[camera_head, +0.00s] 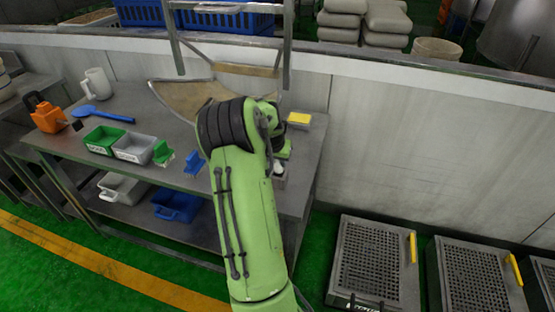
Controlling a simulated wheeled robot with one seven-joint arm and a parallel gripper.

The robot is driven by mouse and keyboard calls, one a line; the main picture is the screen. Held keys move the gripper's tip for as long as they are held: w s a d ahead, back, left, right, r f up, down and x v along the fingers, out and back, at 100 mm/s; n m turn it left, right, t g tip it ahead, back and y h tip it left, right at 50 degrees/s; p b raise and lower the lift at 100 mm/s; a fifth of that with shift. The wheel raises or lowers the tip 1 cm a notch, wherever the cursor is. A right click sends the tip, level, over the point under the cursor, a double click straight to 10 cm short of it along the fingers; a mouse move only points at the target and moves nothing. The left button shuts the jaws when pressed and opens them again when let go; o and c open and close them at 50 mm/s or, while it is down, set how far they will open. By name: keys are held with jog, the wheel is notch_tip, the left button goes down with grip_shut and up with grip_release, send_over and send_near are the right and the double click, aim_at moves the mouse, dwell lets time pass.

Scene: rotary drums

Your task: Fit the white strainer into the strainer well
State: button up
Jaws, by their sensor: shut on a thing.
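My green arm reaches over the right end of the grey metal table. My gripper (279,174) is at the arm's far end, mostly hidden behind my wrist. It is shut on a small white piece (278,168), which looks like the white strainer; only a bit of it shows, so its shape and tilt cannot be told. I cannot make out the strainer well; it may be hidden behind my arm.
The table (187,182) holds green (103,139) and grey (134,148) bins, brushes, a blue scoop (102,116), a white jug (97,83) and a yellow-topped block (299,119). Grated floor units (374,262) with yellow handles stand at right. A metal frame (287,45) rises behind my arm.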

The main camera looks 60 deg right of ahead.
aim_at(277, 168)
jog(key=shift+f+b, duration=1.55)
jog(key=shift+f, duration=0.45)
jog(key=o, duration=1.1)
jog(key=p+v, duration=0.2)
jog(key=v, duration=1.3)
jog(key=shift+r, duration=0.35)
jog(key=shift+a, duration=0.1)
